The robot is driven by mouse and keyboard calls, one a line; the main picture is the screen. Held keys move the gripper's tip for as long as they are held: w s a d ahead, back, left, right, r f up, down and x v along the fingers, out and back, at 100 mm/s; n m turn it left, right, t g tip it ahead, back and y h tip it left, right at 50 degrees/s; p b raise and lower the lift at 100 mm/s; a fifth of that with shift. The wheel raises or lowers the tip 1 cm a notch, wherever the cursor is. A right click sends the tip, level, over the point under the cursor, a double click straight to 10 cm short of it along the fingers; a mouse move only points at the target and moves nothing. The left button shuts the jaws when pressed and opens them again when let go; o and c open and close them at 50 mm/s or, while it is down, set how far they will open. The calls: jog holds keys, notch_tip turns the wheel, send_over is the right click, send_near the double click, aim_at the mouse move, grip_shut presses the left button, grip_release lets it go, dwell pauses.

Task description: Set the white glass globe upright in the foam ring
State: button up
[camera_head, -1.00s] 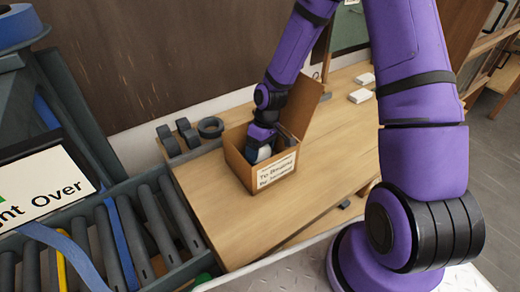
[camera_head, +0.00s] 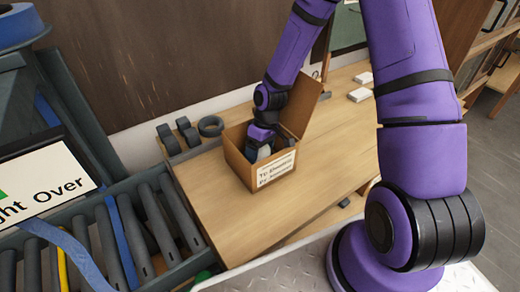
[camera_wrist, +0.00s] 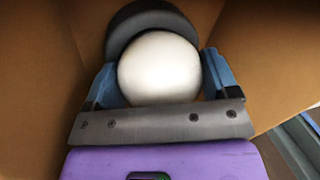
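The white glass globe (camera_wrist: 158,66) is inside the open cardboard box (camera_head: 247,175). In the head view only a small part of the globe (camera_head: 264,152) shows. My gripper (camera_wrist: 160,80) reaches down into the box, with a blue finger against each side of the globe. No clear gap shows between fingers and globe. The globe's underside and neck are hidden.
A dark rounded object (camera_wrist: 130,28) lies in the box beside the globe. Dark holders (camera_head: 187,132) stand left of the ring. The box's raised flap (camera_head: 303,105) is right of my arm. Rollers (camera_head: 155,220) run at left. The bench (camera_head: 330,165) is mostly clear at right.

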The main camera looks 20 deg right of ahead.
jog(key=shift+s+r, duration=0.15)
jog(key=shift+r, duration=0.05)
jog(key=v, duration=1.1)
jog(key=shift+f, duration=0.1)
jog(key=s+d+r+m+t+h, duration=0.15)
jog(key=s+r, duration=0.35)
jog(key=r, duration=0.5)
jog(key=s+d+r+m+t+h, duration=0.15)
jog(key=s+r, duration=0.35)
jog(key=r, duration=0.5)
jog(key=s+r+m+t, duration=0.1)
jog(key=s+r, duration=0.3)
jog(key=s, duration=0.3)
jog(key=s+d+r+m+t, duration=0.1)
jog(key=s+r+m+t, duration=0.1)
jog(key=s+r, duration=0.2)
jog(key=shift+s, duration=1.4)
